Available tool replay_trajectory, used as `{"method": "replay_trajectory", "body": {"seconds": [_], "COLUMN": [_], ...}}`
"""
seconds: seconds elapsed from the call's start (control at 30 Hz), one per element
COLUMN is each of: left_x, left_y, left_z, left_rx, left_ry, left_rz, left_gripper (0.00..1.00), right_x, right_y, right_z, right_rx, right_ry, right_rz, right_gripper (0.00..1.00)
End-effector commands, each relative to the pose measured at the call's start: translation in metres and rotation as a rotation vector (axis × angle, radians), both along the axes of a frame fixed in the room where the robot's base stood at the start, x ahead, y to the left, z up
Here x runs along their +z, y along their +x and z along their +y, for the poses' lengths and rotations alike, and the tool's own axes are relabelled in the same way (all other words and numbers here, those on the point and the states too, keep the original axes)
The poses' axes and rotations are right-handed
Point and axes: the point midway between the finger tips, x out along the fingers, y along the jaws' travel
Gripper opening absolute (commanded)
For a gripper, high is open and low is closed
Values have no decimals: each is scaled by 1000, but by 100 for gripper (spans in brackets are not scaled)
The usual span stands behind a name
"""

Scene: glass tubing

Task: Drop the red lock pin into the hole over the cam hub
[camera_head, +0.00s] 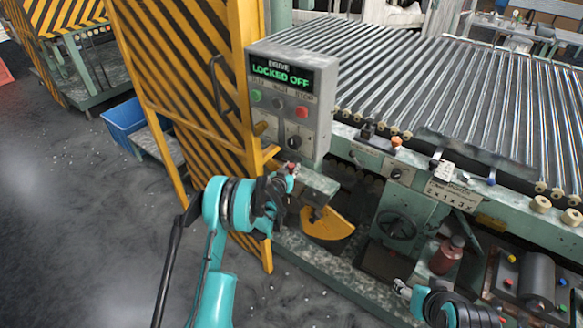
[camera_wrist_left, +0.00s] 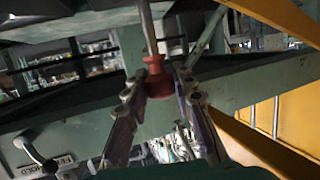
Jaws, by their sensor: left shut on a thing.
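The red lock pin shows in the left wrist view (camera_wrist_left: 158,78) as a red flanged knob with a bare metal shaft running up the picture. My left gripper (camera_head: 288,177) is shut on the red knob, one finger on each side. In the head view only a small red spot of the pin (camera_head: 292,168) shows at the fingertips, beside a grey-green bracket (camera_head: 318,185) above the yellow cam (camera_head: 330,226). The hole and the shaft's tip are hidden there, so I cannot tell whether the pin is in it. My right gripper (camera_head: 401,288) is at the lower right, small and unclear.
The control box (camera_head: 290,120) reading "LOCKED OFF" stands just behind my left gripper. A yellow-black striped guard door (camera_head: 180,80) is to its left. The roller conveyor (camera_head: 450,85) fills the back right. A handwheel (camera_head: 397,228) and a red-brown bottle (camera_head: 446,256) sit right of the cam.

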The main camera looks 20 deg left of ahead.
Motion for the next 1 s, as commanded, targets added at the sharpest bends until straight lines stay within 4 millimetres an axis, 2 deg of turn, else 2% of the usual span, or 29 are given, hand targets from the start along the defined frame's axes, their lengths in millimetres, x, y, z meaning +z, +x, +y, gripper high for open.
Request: {"method": "replay_trajectory", "body": {"seconds": [1.0], "left_x": [-26], "left_y": [0], "left_z": [0], "left_rx": [0], "left_ry": [0], "left_rz": [0], "left_gripper": [0], "right_x": [0], "right_y": [0], "right_z": [0], "right_rx": [0], "right_ry": [0], "right_rz": [0], "right_gripper": [58]}}
